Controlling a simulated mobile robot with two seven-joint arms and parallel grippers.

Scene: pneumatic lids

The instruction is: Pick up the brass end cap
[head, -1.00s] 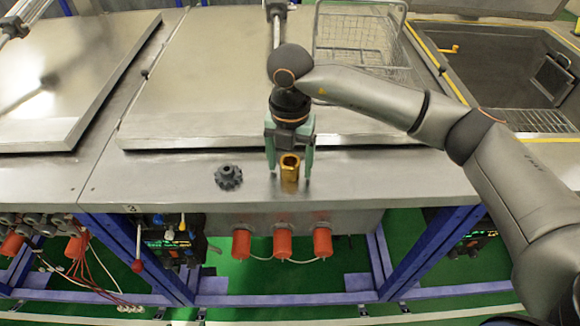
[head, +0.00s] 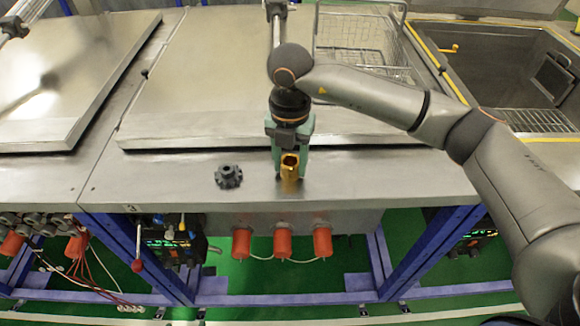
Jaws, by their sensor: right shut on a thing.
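The brass end cap (head: 290,172) is a gold cylinder with a dark opening in its top. It stands upright on the steel counter in the head view. My right gripper (head: 290,165) points down over it, with green fingers closed against its sides. The lower part of the cap shows in front of the fingers, and its base appears to be at the counter surface. I cannot tell any gap below it. My left gripper is not in view.
A black toothed knob (head: 228,176) lies left of the cap on the counter (head: 370,178). Steel lids (head: 210,85) rise behind. A wire basket (head: 360,40) and an open tank (head: 500,70) are at the back right. The counter's front edge is close. Free room lies right of the cap.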

